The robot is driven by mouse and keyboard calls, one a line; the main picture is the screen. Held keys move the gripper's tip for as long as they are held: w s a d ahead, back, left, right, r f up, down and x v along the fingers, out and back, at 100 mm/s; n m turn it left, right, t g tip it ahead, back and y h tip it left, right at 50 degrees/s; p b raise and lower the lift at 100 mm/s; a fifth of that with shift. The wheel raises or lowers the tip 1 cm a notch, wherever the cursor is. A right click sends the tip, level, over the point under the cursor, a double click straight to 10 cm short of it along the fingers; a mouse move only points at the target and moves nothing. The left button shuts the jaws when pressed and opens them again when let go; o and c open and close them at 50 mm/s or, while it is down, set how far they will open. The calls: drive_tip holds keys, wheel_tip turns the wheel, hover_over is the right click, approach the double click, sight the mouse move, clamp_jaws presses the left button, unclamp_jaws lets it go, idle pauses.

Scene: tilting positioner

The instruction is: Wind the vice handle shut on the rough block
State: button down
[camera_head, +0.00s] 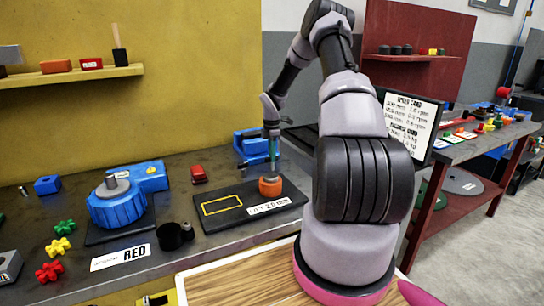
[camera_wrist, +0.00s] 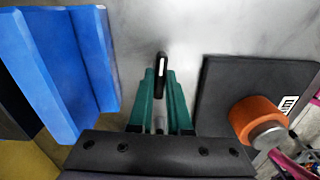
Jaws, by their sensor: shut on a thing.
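The blue vice (camera_head: 247,148) stands on the bench behind my gripper (camera_head: 272,160) in the head view. Its blue body (camera_wrist: 75,60) fills the left of the wrist view. In the wrist view, my gripper's teal fingers (camera_wrist: 160,85) are shut on a slim black bar with a white stripe (camera_wrist: 161,68), which looks like the vice handle. The fingers are apart from the blue body. I cannot make out a rough block between the vice jaws in either view.
An orange cylinder with a grey end (camera_wrist: 258,121) sits on a black board (camera_head: 232,207) near my gripper. A blue round fixture (camera_head: 117,208) and a red block (camera_head: 198,173) stand to the left. A text panel (camera_head: 405,120) is at right.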

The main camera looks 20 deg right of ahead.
drive_tip(key=m, duration=0.7)
drive_tip(key=shift+m, duration=0.4)
drive_tip(key=m, duration=1.4)
drive_tip(key=shift+m, duration=0.3)
drive_tip(key=m, duration=0.3)
drive_tip(key=shift+m, duration=2.1)
